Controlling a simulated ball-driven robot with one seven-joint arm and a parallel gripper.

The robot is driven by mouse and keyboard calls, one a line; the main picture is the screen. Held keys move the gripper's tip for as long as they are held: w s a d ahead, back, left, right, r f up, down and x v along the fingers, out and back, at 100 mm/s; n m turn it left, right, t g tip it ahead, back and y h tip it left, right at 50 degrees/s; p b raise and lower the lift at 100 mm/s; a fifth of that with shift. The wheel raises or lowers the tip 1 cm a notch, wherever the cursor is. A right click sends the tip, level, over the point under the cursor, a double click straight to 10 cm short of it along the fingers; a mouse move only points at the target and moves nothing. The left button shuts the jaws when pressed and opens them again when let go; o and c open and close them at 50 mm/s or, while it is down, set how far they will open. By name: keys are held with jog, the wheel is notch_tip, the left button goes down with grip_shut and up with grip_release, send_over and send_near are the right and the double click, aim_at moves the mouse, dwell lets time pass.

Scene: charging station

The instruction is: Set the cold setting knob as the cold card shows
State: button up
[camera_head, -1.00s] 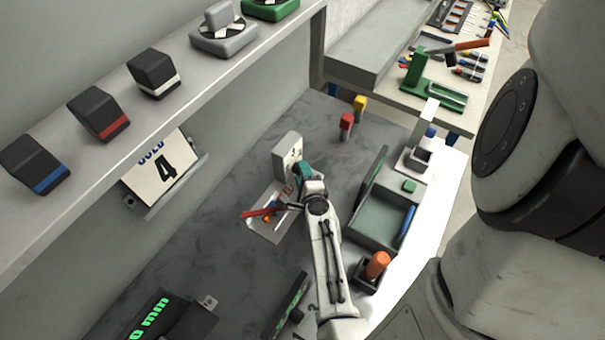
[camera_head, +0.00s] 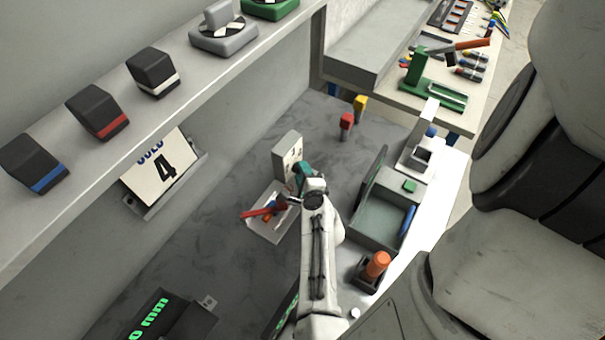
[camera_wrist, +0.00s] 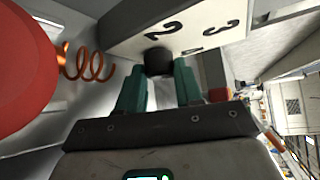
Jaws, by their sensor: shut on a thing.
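The cold card (camera_head: 160,172) hangs on the wall under the shelf and reads "COLD 4". The dial box (camera_head: 287,155) stands on the grey worktop with a pale numbered face, which also shows in the wrist view (camera_wrist: 200,22). In the wrist view a 2 and a 3 are legible; another mark beside the knob is too unclear to read. The cold setting knob (camera_wrist: 158,61) is black and round. My gripper (camera_wrist: 158,82), with teal fingers, is shut on the knob. In the head view my gripper (camera_head: 301,172) hides it. The knob's pointer cannot be seen.
A white tray with a red-handled item (camera_head: 263,211) lies just in front of the box. In the wrist view a large red round thing (camera_wrist: 22,65) and an orange coil (camera_wrist: 90,65) are close on the left. A green bin (camera_head: 378,214) stands to the right.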

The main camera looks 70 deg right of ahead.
jog(key=shift+r, duration=0.1)
jog(key=shift+d+r+m+y, duration=0.15)
jog(key=shift+m+y, duration=0.65)
jog(key=shift+y, duration=0.2)
jog(key=shift+d+r+m+y, duration=0.15)
jog(key=shift+m+y, duration=0.65)
jog(key=shift+y, duration=0.7)
jog(key=o, duration=0.8)
jog(key=shift+c, duration=0.2)
jog(key=shift+s, duration=0.1)
jog(key=v, duration=1)
jog(key=shift+s+a+r+b, duration=0.2)
jog(key=shift+r+b, duration=0.05)
jog(key=shift+b, duration=0.15)
